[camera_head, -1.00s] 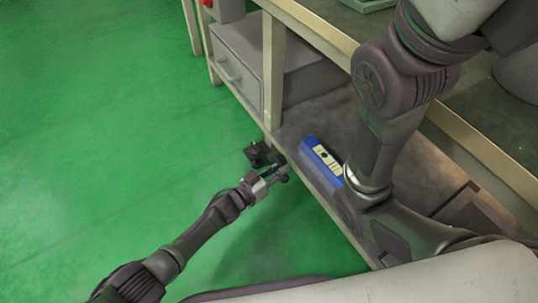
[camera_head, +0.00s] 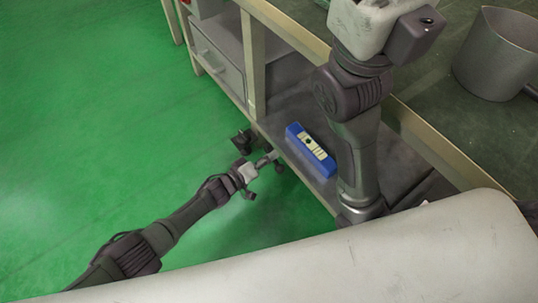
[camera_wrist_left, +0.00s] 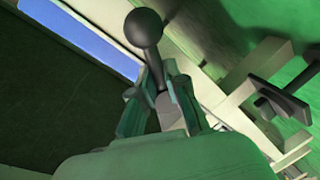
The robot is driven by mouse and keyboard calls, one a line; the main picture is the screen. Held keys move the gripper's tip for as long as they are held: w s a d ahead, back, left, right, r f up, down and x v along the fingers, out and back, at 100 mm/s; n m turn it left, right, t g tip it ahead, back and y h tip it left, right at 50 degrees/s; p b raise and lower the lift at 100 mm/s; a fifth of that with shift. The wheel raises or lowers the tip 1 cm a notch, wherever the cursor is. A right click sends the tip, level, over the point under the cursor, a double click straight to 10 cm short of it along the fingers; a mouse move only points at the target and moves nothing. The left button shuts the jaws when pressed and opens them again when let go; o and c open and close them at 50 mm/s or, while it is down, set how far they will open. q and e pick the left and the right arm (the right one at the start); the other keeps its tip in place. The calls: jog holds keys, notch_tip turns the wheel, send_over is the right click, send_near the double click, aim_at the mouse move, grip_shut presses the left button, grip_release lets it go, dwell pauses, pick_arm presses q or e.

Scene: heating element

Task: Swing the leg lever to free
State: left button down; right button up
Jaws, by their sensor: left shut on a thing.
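My left gripper (camera_head: 268,159) reaches in low from the left, beside the front leg of the workbench. In the left wrist view its fingers (camera_wrist_left: 162,100) are shut on the stem of a dark lever with a round ball knob (camera_wrist_left: 143,28). The knob stands out beyond the fingertips. In the head view the lever is too small and too covered by the gripper for its angle to be told. A black fitting (camera_head: 242,141) sits at the foot of the bench leg (camera_head: 253,65), just beyond the gripper. My right gripper is not in view.
A grey drawer unit (camera_head: 217,60) is under the bench. A metal pot (camera_head: 497,55) stands on the benchtop. The green floor (camera_head: 90,130) at left is clear.

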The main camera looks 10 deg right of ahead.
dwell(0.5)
pick_arm(q)
jog(key=c, duration=1.2)
grip_release()
jog(key=v, duration=1.2)
